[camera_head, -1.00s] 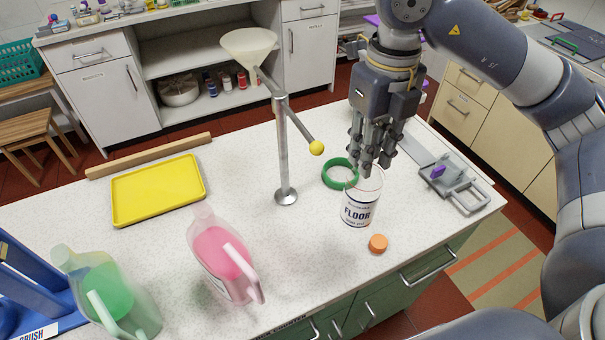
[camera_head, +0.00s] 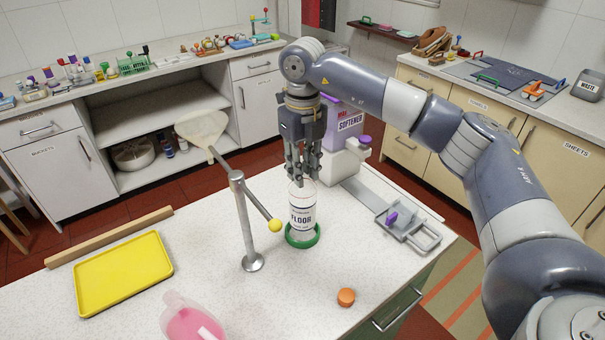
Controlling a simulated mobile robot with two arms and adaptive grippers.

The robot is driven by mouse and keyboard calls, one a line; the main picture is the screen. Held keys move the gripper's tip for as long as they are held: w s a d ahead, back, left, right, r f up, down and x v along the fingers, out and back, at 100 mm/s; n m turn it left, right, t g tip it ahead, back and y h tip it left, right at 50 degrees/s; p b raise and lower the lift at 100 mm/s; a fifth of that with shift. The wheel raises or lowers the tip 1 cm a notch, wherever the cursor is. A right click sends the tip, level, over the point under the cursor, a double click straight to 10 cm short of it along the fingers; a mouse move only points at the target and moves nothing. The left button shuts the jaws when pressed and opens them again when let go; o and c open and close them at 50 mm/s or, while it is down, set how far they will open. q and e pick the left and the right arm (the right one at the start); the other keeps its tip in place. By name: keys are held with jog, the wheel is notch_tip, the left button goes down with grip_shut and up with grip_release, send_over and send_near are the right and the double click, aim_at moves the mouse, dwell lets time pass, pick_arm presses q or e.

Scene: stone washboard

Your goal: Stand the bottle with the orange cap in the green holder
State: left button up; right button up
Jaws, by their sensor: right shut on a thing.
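The white bottle labelled "FLOOR" (camera_head: 302,217) is upright in the head view, with its lower end inside the green ring-shaped holder (camera_head: 303,244) on the counter. The ring's front edge shows in front of the bottle's base. Whether the base rests fully on the counter is hard to tell. My right gripper (camera_head: 302,180) comes from above and is shut on the bottle's upper part, which its fingers partly hide. An orange cap (camera_head: 346,297) lies apart on the counter, nearer the front edge. My left gripper is not in view.
A yellow tray (camera_head: 123,273) and pink jug (camera_head: 190,320) are further left.

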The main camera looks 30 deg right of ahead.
aim_at(303, 199)
jog(key=shift+w+f+p, duration=0.1)
jog(key=shift+f+p, duration=0.9)
jog(key=shift+f, duration=0.85)
jog(key=o, duration=0.5)
jog(key=shift+f, duration=0.1)
jog(key=o, duration=0.4)
